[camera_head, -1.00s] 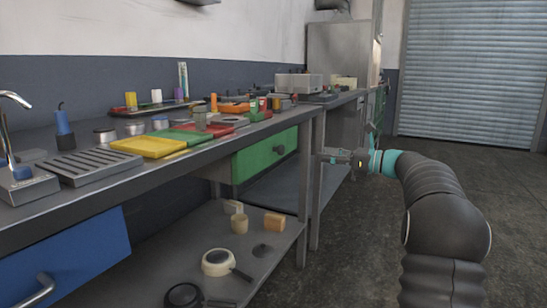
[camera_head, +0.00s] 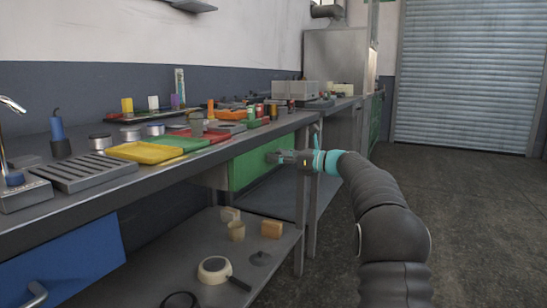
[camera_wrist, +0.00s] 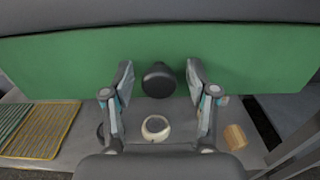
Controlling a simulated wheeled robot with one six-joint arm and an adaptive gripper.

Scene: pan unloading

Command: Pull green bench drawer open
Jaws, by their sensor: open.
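The green bench drawer (camera_head: 250,168) sits under the bench top, its front facing right in the head view. It looks shut, flush below the top. In the wrist view the green drawer front (camera_wrist: 60,62) spans the picture. Its dark round knob (camera_wrist: 158,80) stands between my open fingers. My gripper (camera_wrist: 160,82) has one finger on each side of the knob, with a gap visible on both sides. In the head view my gripper (camera_head: 275,157) is at the drawer front and hides the knob.
The bench top (camera_head: 150,175) above holds colored trays and cups. The lower shelf (camera_head: 190,260) holds a pan (camera_head: 214,269) and several small items. A bench leg (camera_head: 301,205) stands close to my gripper. A blue drawer (camera_head: 70,250) is at left. The floor at right is clear.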

